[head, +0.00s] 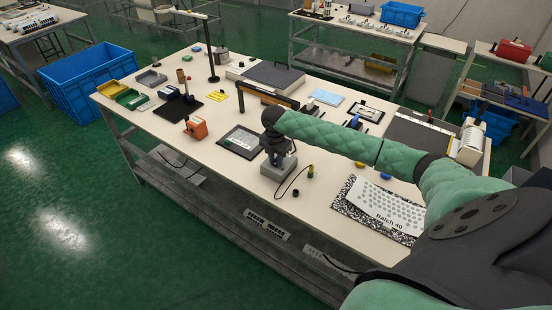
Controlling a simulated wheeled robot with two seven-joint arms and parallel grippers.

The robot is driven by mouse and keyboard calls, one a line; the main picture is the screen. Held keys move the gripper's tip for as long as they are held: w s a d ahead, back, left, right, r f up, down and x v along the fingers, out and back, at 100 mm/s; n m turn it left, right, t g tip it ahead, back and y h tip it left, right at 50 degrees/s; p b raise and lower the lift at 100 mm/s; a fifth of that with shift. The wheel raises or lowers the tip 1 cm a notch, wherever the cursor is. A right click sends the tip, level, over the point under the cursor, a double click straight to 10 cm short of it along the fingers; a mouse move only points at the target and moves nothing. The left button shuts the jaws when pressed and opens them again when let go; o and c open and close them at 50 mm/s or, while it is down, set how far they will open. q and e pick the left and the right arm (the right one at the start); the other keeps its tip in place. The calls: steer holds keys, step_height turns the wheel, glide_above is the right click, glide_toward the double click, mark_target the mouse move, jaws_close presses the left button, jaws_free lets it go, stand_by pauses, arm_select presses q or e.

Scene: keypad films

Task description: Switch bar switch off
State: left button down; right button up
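My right arm reaches in from the right, and its gripper (279,158) points down over a small grey box (277,172) near the table's front edge. The fingertips are at or just above the top of this box; I cannot tell whether they touch it. A dark cable curves from near the box to the right. No label names the bar switch; the grey box may be it, but its lever or button is hidden by the gripper. A dark bar with a tan front (267,96) stands behind, beyond the gripper. My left gripper is out of view.
On the white table (222,178), an orange box (195,128) and a dark framed plate (240,142) lie left of the gripper. A dotted sheet marked "Batch 40" (386,208) lies on a speckled mat to the right. A black post (211,62) rises at the back left.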

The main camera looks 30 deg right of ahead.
mark_target(275, 163)
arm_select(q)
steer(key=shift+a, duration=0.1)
arm_select(e)
steer(key=o, duration=0.4)
steer(key=shift+r, duration=0.25)
step_height(275, 163, up, 6)
steer(key=b, duration=0.2)
steer(key=shift+a+r+b, duration=0.15)
steer(key=shift+b, duration=0.25)
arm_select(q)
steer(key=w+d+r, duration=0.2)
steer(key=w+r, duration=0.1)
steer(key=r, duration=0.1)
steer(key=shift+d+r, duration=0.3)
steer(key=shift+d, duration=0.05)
arm_select(e)
steer(key=shift+r, duration=0.5)
